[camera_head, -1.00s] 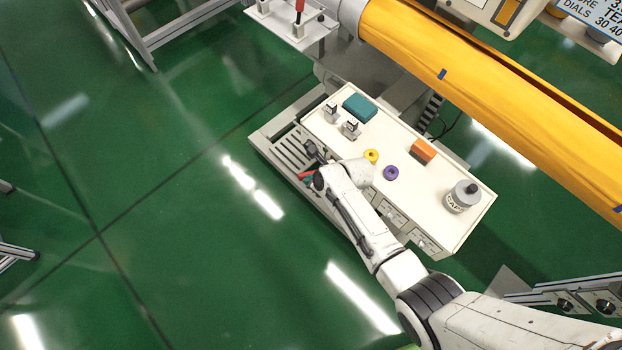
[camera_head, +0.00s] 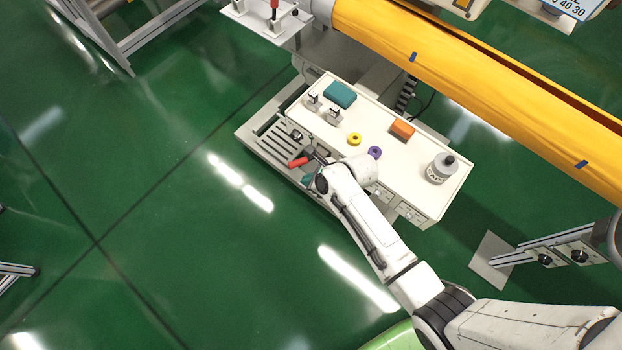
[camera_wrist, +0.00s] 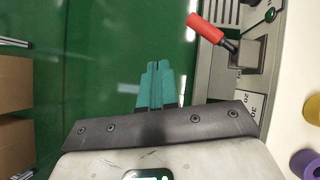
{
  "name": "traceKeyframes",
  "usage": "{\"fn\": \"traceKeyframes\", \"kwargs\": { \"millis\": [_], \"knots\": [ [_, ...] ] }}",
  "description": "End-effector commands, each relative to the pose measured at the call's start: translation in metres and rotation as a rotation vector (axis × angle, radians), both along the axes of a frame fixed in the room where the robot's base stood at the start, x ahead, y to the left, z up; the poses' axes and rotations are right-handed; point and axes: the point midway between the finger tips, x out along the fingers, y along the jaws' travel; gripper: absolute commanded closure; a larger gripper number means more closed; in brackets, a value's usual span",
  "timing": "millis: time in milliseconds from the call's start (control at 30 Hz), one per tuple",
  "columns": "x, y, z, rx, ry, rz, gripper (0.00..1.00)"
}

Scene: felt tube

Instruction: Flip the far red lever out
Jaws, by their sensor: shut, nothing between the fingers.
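A red-handled lever (camera_head: 299,161) sticks out from the front of the white cabinet (camera_head: 440,205), near its left end, handle pointing left in the head view. In the wrist view the red handle (camera_wrist: 206,28) slants up and left from its grey metal mount (camera_wrist: 245,55). My gripper (camera_head: 306,181) has teal fingers and is low in front of the cabinet, just below the lever in the picture. In the wrist view my gripper (camera_wrist: 157,68) is shut and empty, left of and apart from the handle. Another red handle (camera_head: 274,10) stands on a shelf at the tube's left end.
The cabinet top holds a teal block (camera_head: 340,94), an orange block (camera_head: 402,130), a yellow ring (camera_head: 354,139), a purple ring (camera_head: 375,153) and a grey bottle (camera_head: 441,169). The yellow tube (camera_head: 480,95) runs behind it.

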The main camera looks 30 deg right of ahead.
Motion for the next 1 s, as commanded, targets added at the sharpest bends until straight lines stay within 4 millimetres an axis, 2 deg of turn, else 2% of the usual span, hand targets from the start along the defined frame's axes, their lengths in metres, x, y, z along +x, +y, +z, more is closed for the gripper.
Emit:
{"fn": "traceKeyframes", "kwargs": {
  "millis": [100,267,1000],
  "knots": [
    [-0.009,0.001,0.013,0.0,0.0,0.001,1.0],
    [-0.015,0.002,0.022,0.0,0.0,0.0,1.0],
    [-0.017,0.002,0.024,-0.008,-0.002,0.011,1.0]
  ]
}}
